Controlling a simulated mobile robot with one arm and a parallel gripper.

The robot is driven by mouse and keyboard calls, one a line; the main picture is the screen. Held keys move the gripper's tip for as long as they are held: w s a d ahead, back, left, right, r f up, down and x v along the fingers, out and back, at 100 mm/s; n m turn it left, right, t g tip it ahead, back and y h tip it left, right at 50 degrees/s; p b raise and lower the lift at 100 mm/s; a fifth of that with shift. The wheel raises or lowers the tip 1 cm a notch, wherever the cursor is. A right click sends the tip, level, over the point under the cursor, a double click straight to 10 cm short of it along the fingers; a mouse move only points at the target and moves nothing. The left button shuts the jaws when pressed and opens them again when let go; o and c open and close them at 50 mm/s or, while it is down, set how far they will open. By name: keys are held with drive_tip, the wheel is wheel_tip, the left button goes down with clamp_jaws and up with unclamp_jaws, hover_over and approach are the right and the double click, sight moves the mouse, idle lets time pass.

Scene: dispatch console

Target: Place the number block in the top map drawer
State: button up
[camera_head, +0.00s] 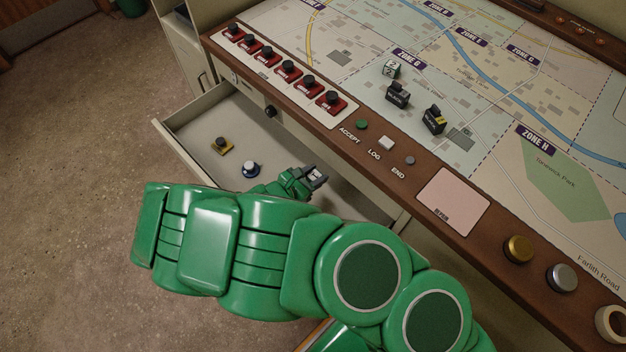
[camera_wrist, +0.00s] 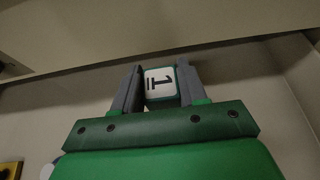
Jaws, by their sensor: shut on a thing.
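My gripper (camera_head: 314,177) is over the right part of the open map drawer (camera_head: 228,118), below the console's front edge. The block is mostly hidden in the head view. The drawer floor spreads below and around the gripper; I cannot tell whether the block touches it. A second white block (camera_head: 391,69), marked 2, sits on the map.
A yellow-based piece (camera_head: 221,146) and a blue-and-white piece (camera_head: 250,169) stand in the drawer. The console edge (camera_head: 300,118) overhangs the drawer's back. Two black pieces (camera_head: 397,96) (camera_head: 434,120) stand on the map. The drawer floor left of my gripper has free room.

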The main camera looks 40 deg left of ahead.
drive_tip(key=shift+f, duration=2.1)
drive_tip(key=shift+f, duration=0.55)
drive_tip(key=o, duration=1)
drive_tip(key=shift+r, duration=0.15)
drive_tip(key=shift+s+r, duration=0.1)
drive_tip(key=shift+r, duration=0.45)
drive_tip(key=v, duration=1.1)
drive_tip(key=shift+s+r, duration=0.15)
drive_tip(key=shift+s, duration=0.2)
